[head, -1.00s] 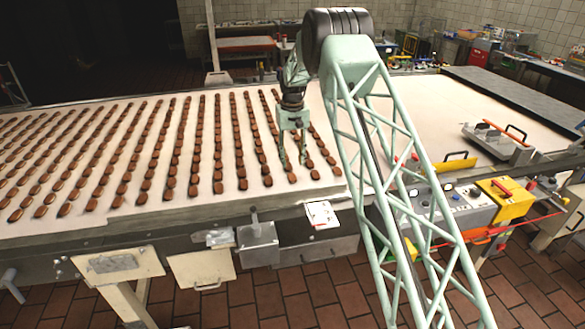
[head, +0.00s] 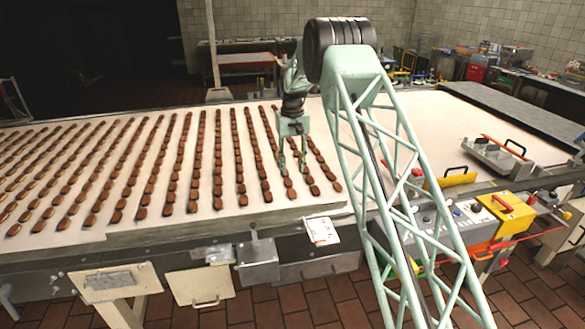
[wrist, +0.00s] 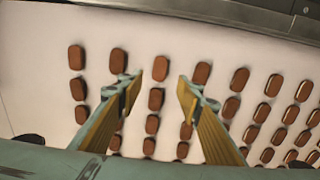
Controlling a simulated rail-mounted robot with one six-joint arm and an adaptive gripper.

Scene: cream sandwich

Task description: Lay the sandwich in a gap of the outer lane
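Brown oblong cream sandwiches lie in many long rows on a pale belt (head: 330,140). The rightmost row in the head view ends in a sandwich (head: 337,187) near the front edge. My gripper (head: 293,170) hangs low over the front ends of the rightmost rows. In the wrist view my gripper (wrist: 160,88) is open, its fingertips well apart. A sandwich (wrist: 155,98) shows between the fingers, apart from both, and seems to lie on the belt. The leftmost row in the wrist view has a sandwich (wrist: 76,58) at its top. The fingers hide parts of the neighbouring rows.
Right of the rows the belt is bare. A metal rim (wrist: 225,14) borders the belt in the wrist view.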

